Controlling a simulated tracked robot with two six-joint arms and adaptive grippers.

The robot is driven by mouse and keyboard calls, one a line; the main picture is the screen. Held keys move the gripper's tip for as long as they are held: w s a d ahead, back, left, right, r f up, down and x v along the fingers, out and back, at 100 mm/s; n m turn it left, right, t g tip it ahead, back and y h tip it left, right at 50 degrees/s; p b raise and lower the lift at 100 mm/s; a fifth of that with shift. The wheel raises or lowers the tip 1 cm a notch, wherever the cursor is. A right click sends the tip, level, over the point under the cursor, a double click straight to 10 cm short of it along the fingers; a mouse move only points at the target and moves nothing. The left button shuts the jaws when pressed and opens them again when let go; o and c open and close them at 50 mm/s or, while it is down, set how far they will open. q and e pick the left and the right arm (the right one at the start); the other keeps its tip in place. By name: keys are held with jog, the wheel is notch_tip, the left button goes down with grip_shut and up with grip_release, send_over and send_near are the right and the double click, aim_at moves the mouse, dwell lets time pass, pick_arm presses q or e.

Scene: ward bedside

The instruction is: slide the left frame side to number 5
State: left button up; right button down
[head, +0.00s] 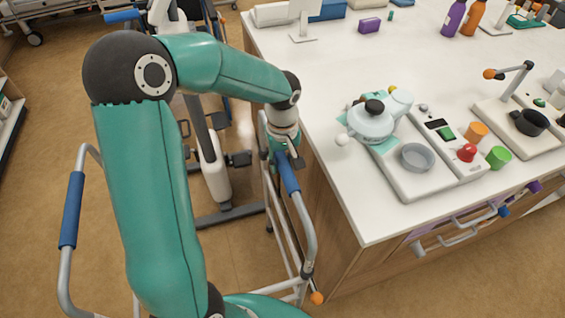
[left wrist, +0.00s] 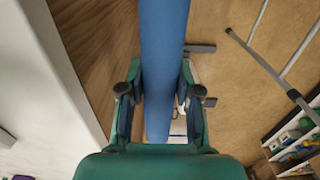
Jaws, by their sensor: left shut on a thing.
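A grey tubular walking frame with blue grips stands on the floor beside the counter. Its blue grip nearer the counter (head: 289,176) is held by my left gripper (head: 287,157). In the left wrist view the same blue grip (left wrist: 165,50) runs between the fingers of my left gripper (left wrist: 159,98), which is shut around it. The frame's other blue grip (head: 72,209) is at the far left. An orange knob (head: 317,298) is low on the frame. No numbers can be read. My right gripper is not in view.
The white counter (head: 330,75) with its wooden side is close to the right of the held grip. An exercise-bike-like stand (head: 212,170) is behind my arm. Floor is open at left.

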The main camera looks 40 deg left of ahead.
pick_arm(q)
jog(key=shift+w+r+p, duration=0.1)
jog(key=shift+r+p, duration=0.65)
jog(key=shift+r, duration=0.7)
jog(key=o, duration=1.3)
jog(key=shift+f, duration=0.1)
notch_tip(320, 180, up, 7)
jog(key=p, duration=0.5)
